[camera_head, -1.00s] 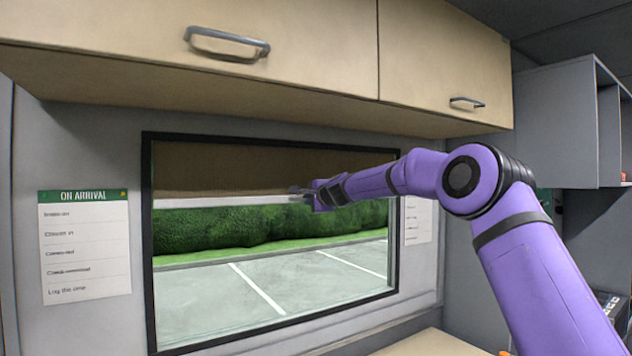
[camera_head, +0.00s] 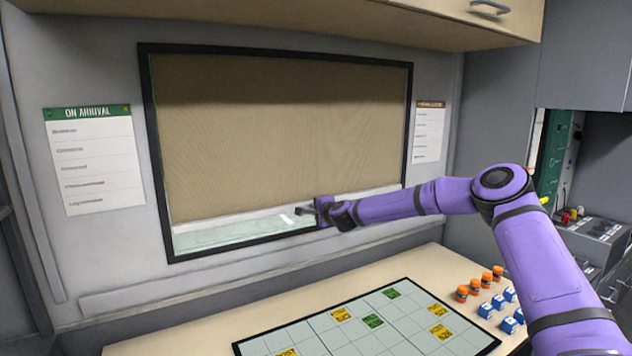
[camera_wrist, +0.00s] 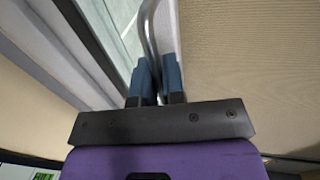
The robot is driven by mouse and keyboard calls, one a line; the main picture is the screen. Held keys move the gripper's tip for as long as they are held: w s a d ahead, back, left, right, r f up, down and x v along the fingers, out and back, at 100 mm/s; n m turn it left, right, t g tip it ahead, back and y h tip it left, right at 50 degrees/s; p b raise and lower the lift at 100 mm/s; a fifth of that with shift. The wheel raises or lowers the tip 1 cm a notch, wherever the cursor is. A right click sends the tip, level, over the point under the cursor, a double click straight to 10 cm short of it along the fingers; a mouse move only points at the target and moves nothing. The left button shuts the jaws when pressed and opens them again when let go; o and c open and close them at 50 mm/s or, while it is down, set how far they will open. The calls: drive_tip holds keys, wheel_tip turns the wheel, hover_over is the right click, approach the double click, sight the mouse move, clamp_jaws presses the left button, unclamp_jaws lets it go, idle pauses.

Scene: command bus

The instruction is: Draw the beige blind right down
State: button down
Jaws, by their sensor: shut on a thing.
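The beige blind (camera_head: 280,135) covers most of the black-framed window (camera_head: 408,120) in the head view. A strip of glass with pale paving outside (camera_head: 225,232) shows below its light bottom bar (camera_head: 235,212). My gripper (camera_head: 305,211) is at the bottom bar, right of its middle. In the wrist view my gripper (camera_wrist: 158,78) has its two blue fingers shut on a grey curved handle (camera_wrist: 150,35) at the bar. The beige blind cloth (camera_wrist: 240,70) fills the right of that view. The handle is too small to make out well in the head view.
A counter (camera_head: 150,340) below the window holds a gridded board (camera_head: 330,345) with yellow and green tiles. A cupboard (camera_head: 440,20) hangs above. Notices flank the window.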

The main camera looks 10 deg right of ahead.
wheel_tip(320, 180, down, 12)
drive_tip(key=shift+f, duration=0.25)
drive_tip(key=shift+s, duration=0.1)
drive_tip(key=c, duration=1.3)
unclamp_jaws()
drive_tip(key=shift+f, duration=0.15)
drive_tip(key=shift+o, duration=0.2)
drive_tip(key=shift+r, duration=0.2)
drive_tip(key=v, duration=1)
drive_tip(key=shift+s, duration=0.3)
drive_tip(key=shift+d, duration=0.15)
